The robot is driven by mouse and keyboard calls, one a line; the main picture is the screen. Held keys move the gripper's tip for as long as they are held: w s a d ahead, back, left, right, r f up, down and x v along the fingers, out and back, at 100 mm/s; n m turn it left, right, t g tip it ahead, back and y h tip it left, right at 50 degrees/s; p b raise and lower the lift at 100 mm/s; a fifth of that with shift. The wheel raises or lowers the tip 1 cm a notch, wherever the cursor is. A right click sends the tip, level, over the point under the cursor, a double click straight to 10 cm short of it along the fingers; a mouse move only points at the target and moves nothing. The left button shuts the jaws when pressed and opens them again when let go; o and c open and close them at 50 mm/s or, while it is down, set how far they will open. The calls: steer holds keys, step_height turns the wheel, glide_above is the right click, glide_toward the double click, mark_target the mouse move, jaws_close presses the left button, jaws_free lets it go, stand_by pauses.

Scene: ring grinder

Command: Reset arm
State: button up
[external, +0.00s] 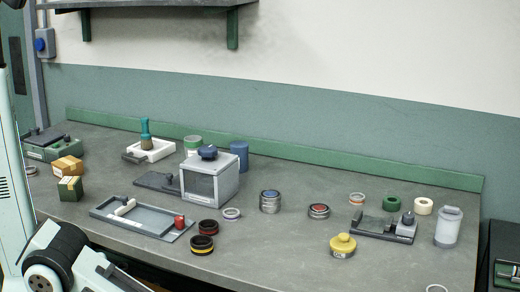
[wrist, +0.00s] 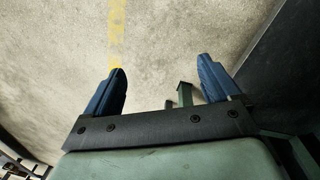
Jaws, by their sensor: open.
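In the wrist view, my gripper (wrist: 162,88) is open, with its two blue fingers wide apart and nothing between them. It points down at the bare floor (wrist: 165,40), away from the bench top. In the external view, part of my arm (external: 60,262) shows at the lower left, in front of the bench edge; the fingers are not visible there. The grey box with a dark front window and blue knob (external: 210,175) stands on the bench. A grey tray (external: 130,222) with a white roller and a red piece lies in front of it.
The bench (external: 290,255) carries several rings and tins, a yellow knobbed piece (external: 342,245), a clear jar (external: 448,227), a dark fixture (external: 383,226) and small boxes (external: 68,166). A shelf (external: 150,3) hangs above. The bench's front middle is clear. A yellow line (wrist: 116,35) marks the floor.

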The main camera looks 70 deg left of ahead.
steer(key=s+a+r+n+g, duration=0.1)
steer(key=s+a+n+g, duration=0.3)
steer(key=s+a, duration=1.5)
steer(key=s+g, duration=0.2)
steer(key=s, duration=0.2)
steer(key=shift+s+y, duration=0.15)
steer(key=shift+y, duration=0.25)
steer(key=shift+a, duration=0.1)
